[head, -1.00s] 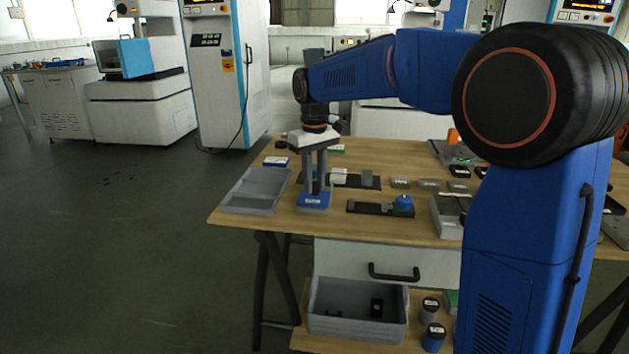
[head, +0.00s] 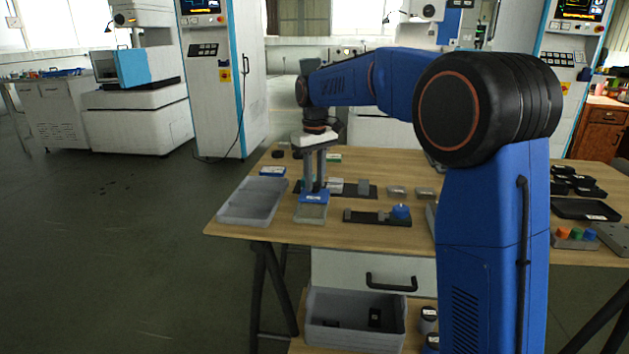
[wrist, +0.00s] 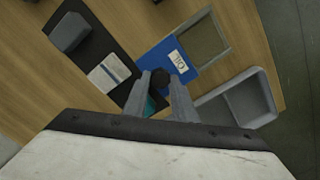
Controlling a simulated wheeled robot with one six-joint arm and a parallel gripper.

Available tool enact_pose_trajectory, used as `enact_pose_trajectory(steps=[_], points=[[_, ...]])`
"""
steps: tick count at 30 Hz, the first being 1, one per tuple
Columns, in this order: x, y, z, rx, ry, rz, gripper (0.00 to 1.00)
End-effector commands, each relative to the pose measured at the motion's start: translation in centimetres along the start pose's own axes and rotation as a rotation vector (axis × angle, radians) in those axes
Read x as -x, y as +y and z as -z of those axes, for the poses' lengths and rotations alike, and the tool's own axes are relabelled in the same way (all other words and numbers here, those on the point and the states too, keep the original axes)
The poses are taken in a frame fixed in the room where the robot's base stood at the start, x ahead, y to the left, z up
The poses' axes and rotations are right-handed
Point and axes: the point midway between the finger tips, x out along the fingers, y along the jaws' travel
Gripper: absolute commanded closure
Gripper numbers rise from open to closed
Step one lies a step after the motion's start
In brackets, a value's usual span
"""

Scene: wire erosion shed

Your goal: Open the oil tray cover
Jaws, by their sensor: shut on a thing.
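The oil tray (head: 311,213) stands near the front edge of the wooden table; its open grey-tan inside shows at the front. The blue oil tray cover (head: 313,197), with a white label, lies at the tray's back end. In the wrist view the cover (wrist: 172,55) sits beside the uncovered part of the tray (wrist: 208,38). My gripper (head: 314,187) points down and is shut on the cover's dark knob (wrist: 160,77), which shows between the fingertips in the wrist view.
A grey bin (head: 253,200) stands close to the left of the tray. A black base with a blue knob (head: 400,212) lies to the right. A dark strip with grey blocks (head: 364,187) lies behind. Below are a drawer (head: 390,281) and a grey crate (head: 355,334).

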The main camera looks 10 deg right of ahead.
Motion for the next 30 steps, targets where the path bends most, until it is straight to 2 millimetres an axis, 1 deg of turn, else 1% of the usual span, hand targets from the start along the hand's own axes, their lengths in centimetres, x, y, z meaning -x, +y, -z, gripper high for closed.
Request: enact_pose_trajectory(steps=[1,3,12,16,20,30], points=[[0.1,0.0,0.0,0.000,0.002,0.000,0.71],[0.1,0.0,0.0,0.000,0.001,0.000,0.57],[0.1,0.0,0.0,0.000,0.001,0.000,0.57],[0.9,0.0,0.0,0.000,0.002,0.000,0.57],[2.8,0.0,0.1,0.000,0.004,-0.001,0.57],[9.5,0.0,0.1,0.000,0.003,-0.001,0.57]])
